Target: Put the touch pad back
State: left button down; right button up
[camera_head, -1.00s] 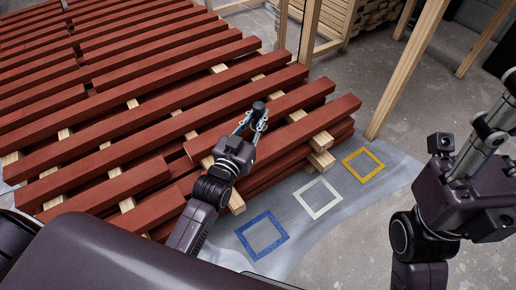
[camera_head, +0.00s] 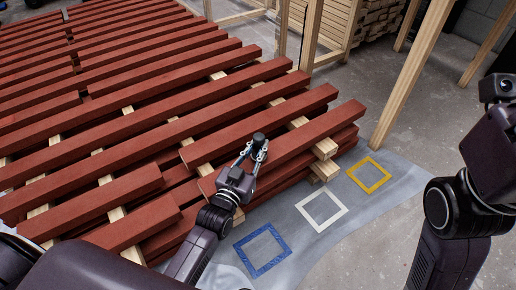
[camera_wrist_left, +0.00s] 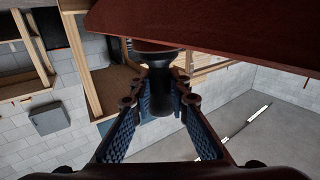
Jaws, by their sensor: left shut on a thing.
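The touch pad (camera_head: 258,138) is a small black piece with a round end, held at the fingertips of my left gripper (camera_head: 256,153). In the left wrist view the touch pad (camera_wrist_left: 157,60) sits between the two fingers of the left gripper (camera_wrist_left: 160,100), its wide dark head close to a red batten (camera_wrist_left: 205,25). I cannot tell whether they touch. In the head view the gripper is over the near ends of the red battens (camera_head: 285,142). My right arm is at the right edge; its fingers are out of view.
A grey sheet (camera_head: 300,240) on the floor carries a blue square outline (camera_head: 277,263), a white one (camera_head: 308,215) and a yellow one (camera_head: 384,180); all look empty. A timber post (camera_head: 408,80) stands behind the sheet. Bare concrete lies to the right.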

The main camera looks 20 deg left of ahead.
pick_arm(q)
jog(key=c, duration=2.3)
grip_release()
jog(key=shift+f, duration=0.15)
jog(key=o, duration=0.5)
jog(key=shift+c, duration=0.2)
